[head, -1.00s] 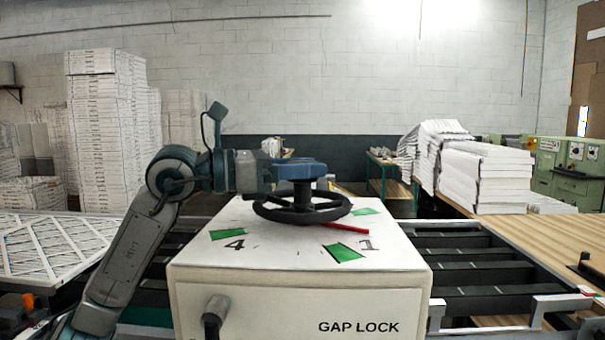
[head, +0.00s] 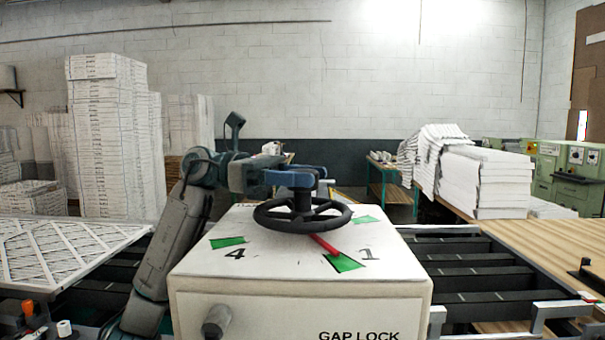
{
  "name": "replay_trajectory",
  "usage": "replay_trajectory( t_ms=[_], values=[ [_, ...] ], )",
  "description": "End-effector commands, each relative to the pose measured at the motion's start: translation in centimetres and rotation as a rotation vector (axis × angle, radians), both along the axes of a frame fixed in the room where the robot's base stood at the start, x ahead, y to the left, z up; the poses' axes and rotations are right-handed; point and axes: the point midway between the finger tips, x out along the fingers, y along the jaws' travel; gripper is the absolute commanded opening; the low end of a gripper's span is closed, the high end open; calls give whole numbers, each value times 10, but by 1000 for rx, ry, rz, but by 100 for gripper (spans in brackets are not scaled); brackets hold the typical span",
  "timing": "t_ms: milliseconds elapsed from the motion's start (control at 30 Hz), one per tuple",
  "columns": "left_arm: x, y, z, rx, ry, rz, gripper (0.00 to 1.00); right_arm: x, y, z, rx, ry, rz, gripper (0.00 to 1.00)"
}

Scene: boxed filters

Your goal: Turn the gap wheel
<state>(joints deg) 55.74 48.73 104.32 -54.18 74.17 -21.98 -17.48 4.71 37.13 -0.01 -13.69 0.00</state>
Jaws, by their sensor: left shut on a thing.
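The black gap wheel (head: 334,219) sits on top of the white gap lock box (head: 300,308). A red pointer (head: 324,244) under the wheel points toward the green mark (head: 344,262) beside the number 1. Other green marks lie near the 4 (head: 227,242) and at the back right (head: 366,219). My left gripper (head: 300,182) reaches in from the left above the wheel and is shut at its far side or hub. Its fingertips are partly hidden, so the exact grip point is unclear. My right gripper is not in view.
A dark handle (head: 216,322) sticks out of the box's front. Dark rollers (head: 470,270) lie to the right, and a pleated filter (head: 65,245) lies at the left. Box stacks (head: 105,140) and a green machine (head: 560,170) stand farther back.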

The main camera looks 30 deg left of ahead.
Motion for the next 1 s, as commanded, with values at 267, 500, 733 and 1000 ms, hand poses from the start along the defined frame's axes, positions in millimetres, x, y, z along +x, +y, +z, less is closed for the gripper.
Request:
replay_trajectory(
  t_ms=[267, 500, 733, 1000],
  values=[
    [0, 0, 0, 1, 0, -9, 4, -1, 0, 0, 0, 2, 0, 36],
    [0, 0, 0, 1, 1, -9, 57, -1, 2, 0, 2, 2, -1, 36],
    [0, 0, 0, 1, 1, -9, 66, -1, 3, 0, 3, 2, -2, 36],
    [-3, 17, -3, 2, 2, -5, 66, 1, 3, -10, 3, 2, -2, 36]
  ],
)
